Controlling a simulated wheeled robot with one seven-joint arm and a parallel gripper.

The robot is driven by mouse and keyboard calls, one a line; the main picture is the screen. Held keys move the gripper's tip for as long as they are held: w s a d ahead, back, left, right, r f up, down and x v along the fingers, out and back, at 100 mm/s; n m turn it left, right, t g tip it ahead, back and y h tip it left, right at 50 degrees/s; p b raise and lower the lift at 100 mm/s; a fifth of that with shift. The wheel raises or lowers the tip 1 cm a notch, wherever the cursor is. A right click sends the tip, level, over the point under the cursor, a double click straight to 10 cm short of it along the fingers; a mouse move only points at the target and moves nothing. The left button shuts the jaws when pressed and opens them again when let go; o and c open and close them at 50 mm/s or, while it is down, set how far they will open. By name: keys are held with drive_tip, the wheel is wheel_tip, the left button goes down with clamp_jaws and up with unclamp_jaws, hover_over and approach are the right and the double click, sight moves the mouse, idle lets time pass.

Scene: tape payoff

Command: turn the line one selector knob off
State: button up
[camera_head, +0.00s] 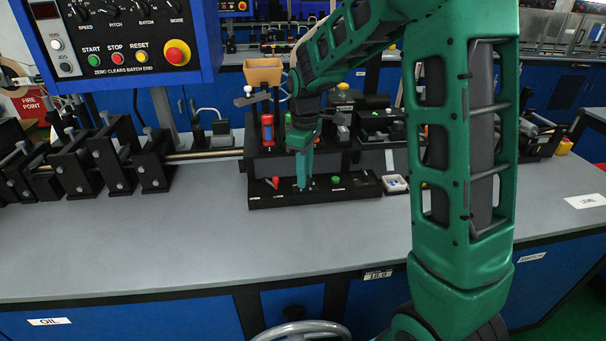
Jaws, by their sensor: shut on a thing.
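A low black control box (352,193) stands on the grey bench, with small controls and labels along its sloping front. My gripper (303,186) points down at the middle of this front and is shut on a selector knob there. The fingers hide the knob, so its pointer direction cannot be told. A red control (273,182) sits to the left of my gripper, apart from it. A green control (336,179) sits to the right. The labels under them are too small to read, so which one is line one does not show.
My arm reaches across the right half of the view. A red-handled tool (267,130) and a tan tray (263,72) stand behind the box. A small white tray (395,184) is at its right. Black clamps (115,160) line the left. The front bench (180,245) is clear.

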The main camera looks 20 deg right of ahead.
drive_tip(key=m, duration=0.5)
drive_tip(key=shift+w+r+m, duration=0.15)
drive_tip(key=shift+w+m, duration=0.1)
drive_tip(key=shift+m, duration=0.05)
drive_tip(key=m, duration=1)
drive_tip(key=shift+m, duration=2.5)
drive_tip(key=o, duration=1)
drive_tip(key=shift+a, duration=0.1)
drive_tip(key=shift+o, duration=0.2)
drive_tip(key=shift+s, duration=0.1)
